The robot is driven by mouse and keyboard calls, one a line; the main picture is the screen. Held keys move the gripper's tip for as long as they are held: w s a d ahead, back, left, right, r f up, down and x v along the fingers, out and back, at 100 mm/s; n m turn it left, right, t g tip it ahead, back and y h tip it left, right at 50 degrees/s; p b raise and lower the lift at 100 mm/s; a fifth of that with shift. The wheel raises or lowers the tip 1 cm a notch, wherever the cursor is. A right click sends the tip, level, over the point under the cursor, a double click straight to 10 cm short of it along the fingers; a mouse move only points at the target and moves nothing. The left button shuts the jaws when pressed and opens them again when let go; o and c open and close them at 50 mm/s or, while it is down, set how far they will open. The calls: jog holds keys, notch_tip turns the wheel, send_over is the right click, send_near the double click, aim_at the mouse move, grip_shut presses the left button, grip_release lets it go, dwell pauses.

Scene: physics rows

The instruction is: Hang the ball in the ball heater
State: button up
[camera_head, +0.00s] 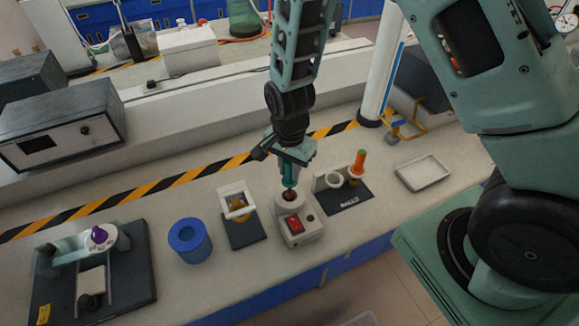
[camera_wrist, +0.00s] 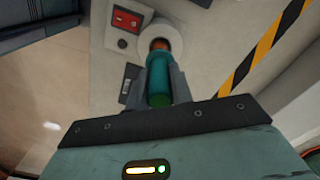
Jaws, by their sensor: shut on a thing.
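The ball heater (camera_head: 302,231) is a small white box with a red switch and a round white collar on its back part. My gripper (camera_head: 289,184) is above the collar, shut on a teal handle (camera_wrist: 158,88), which points down at the opening. The wrist view shows the heater's collar (camera_wrist: 142,38) just beyond the handle's tip, with an orange-brown patch in the opening. I cannot tell whether that patch is the ball or the heater's inside. The ball is not clearly visible, and whether the handle rests on the collar cannot be told.
A dark stand (camera_head: 348,203) with a white ring and an orange-tipped handle is right of the heater. A white tray (camera_head: 423,173) lies farther right. A yellow-and-white device (camera_head: 240,235) and a blue cylinder (camera_head: 190,241) stand left. A striped strip (camera_head: 165,183) runs behind.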

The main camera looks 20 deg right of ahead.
aim_at(290, 182)
jog(key=shift+f, duration=0.1)
jog(key=shift+f+b, duration=1)
jog(key=shift+f, duration=0.55)
jog(key=shift+f+b, duration=1.05)
jog(key=shift+f, duration=0.25)
jog(key=o, duration=1.4)
jog(key=shift+r, duration=0.1)
jog(key=shift+r, duration=0.1)
jog(key=shift+r+p, duration=3.15)
jog(key=shift+r, duration=0.3)
